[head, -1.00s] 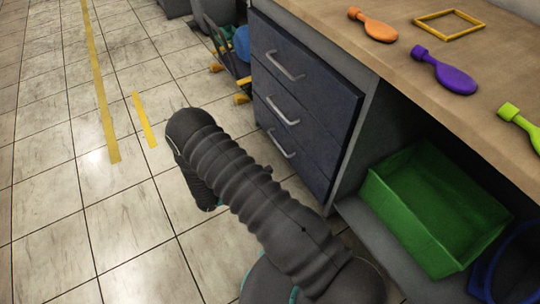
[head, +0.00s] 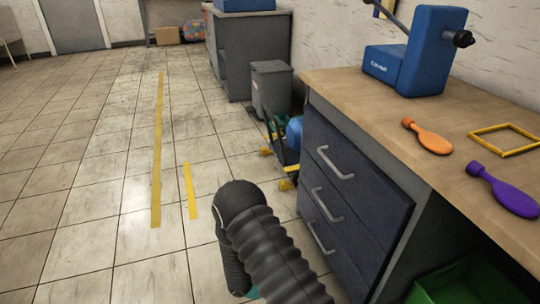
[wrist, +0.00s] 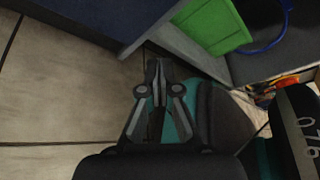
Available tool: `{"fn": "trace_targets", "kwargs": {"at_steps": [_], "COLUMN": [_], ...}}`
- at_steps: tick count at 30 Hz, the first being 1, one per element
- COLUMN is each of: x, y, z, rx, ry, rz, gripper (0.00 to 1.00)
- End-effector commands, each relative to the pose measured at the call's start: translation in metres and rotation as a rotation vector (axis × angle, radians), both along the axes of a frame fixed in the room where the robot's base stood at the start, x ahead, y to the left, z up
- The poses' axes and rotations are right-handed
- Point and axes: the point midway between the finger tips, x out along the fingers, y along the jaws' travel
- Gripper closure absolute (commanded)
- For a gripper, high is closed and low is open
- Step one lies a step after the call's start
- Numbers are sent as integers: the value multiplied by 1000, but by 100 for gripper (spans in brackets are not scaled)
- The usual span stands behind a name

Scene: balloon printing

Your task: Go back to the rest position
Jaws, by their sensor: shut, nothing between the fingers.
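My gripper (wrist: 157,68) shows in the wrist view with its two fingers together and nothing between them. It hangs over the tiled floor (wrist: 65,85), with my own teal and black body parts close behind it. In the head view my dark ribbed arm is folded in front of the drawer cabinet, left of the drawers (head: 345,190), and the gripper itself is hidden there.
A green crate (head: 465,285) sits below. A cart (head: 280,150) and grey bin (head: 271,88) stand beyond. Floor at left is clear.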

Motion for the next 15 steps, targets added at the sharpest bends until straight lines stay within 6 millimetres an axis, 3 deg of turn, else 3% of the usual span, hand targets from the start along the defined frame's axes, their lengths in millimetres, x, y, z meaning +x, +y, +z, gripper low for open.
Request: {"fn": "trace_targets", "kwargs": {"at_steps": [15], "x": [-40], "y": [16], "z": [112], "rx": [273], "ry": [-664], "rz": [-668], "gripper": [100]}}
